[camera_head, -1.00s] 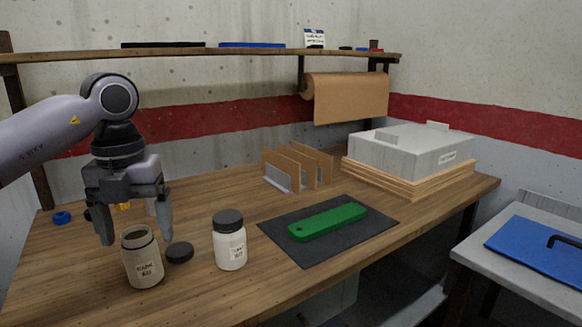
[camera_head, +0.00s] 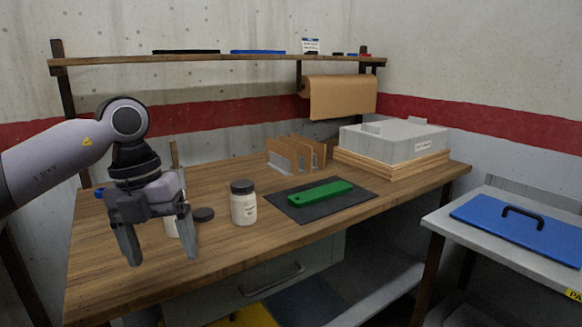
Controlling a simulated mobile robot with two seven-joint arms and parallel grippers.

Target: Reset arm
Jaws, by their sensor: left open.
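My left gripper (camera_head: 161,258) is open and empty, fingers pointing down, in front of the left part of the wooden table. Its arm comes in from the left. Behind its fingers a pale jar (camera_head: 171,227) is mostly hidden. A dark round lid (camera_head: 204,214) lies on the table just right of the gripper. A white jar with a dark lid (camera_head: 243,207) stands upright further right, apart from the gripper. My right gripper is not in view.
A green bar (camera_head: 320,194) lies on a dark mat (camera_head: 357,198). Behind are a wooden rack (camera_head: 297,155) and a grey box (camera_head: 394,146) on wooden boards. A shelf (camera_head: 240,59) runs above. A side table (camera_head: 440,219) with a blue panel (camera_head: 527,229) stands at right.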

